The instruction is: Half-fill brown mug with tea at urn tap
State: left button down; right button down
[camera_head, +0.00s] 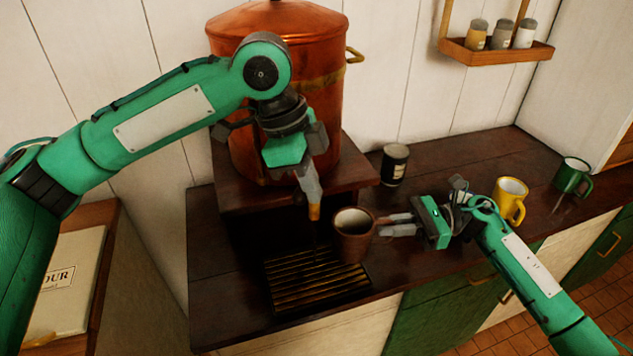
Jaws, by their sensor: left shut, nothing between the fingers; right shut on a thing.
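The copper urn (310,60) stands on a raised dark wooden stand (245,197) at the back. My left gripper (312,205) is shut in front of the urn, fingers pointing down. It hides most of the tap; a small brass-coloured piece shows at its fingertips. The brown mug (354,247) is upright, held above the counter at the right side of the slatted drip tray (310,290). My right gripper (385,225) is shut on the mug from the right. The mug's inside looks pale near the rim; I cannot tell how much tea is in it.
A dark canister (394,165) stands right of the urn stand. A yellow mug (510,200) and a green mug (572,177) stand on the counter (460,160) at the right. A shelf (495,50) with jars hangs above. A flour container (75,280) is at lower left.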

pick_arm(q)
jog(key=shift+a+m, duration=0.3)
jog(key=w+a, duration=0.2)
jog(key=a, duration=0.3)
jog(key=shift+w+a, duration=0.2)
jog(key=shift+w, duration=0.15)
jog(key=shift+w+r, duration=0.1)
pick_arm(e)
jog(key=shift+s+r, duration=0.1)
dwell(0.6)
